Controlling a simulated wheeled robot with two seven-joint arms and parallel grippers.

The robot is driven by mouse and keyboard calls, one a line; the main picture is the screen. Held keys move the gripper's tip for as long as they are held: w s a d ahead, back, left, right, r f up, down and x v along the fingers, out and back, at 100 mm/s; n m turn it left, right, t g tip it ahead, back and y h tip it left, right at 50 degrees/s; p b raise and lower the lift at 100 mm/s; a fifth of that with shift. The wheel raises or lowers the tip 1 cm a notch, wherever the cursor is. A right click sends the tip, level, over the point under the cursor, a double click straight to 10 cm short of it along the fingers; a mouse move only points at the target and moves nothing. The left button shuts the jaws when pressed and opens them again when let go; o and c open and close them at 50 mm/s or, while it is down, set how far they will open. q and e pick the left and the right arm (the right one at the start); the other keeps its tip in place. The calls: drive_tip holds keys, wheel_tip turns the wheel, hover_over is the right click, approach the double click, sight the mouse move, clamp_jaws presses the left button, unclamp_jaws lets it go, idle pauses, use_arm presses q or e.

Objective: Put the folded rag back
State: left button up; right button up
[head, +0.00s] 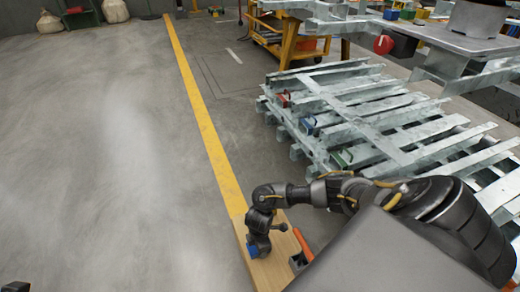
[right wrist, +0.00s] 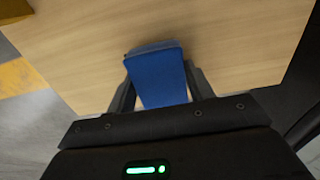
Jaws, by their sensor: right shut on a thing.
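The folded rag (right wrist: 158,76) is a blue, flat-sided bundle in the right wrist view. My right gripper (right wrist: 160,92) is shut on it, with one dark finger on each side. In the head view the rag (head: 253,251) is a small blue patch at my right gripper (head: 258,246), over the light wooden top (head: 270,274). I cannot tell whether the rag touches the wood. A small dark part at the bottom left corner of the head view may be my left gripper (head: 15,287); its jaws cannot be made out.
An orange-red piece (head: 302,244) stands at the right of the wooden top. Stacked grey metal frames (head: 375,118) fill the right, with small coloured blocks on them. A yellow floor line (head: 196,92) runs away from the wooden top. The floor at left is clear.

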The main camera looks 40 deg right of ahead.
drive_tip(key=shift+s+f, duration=0.1)
drive_tip(key=shift+f, duration=0.3)
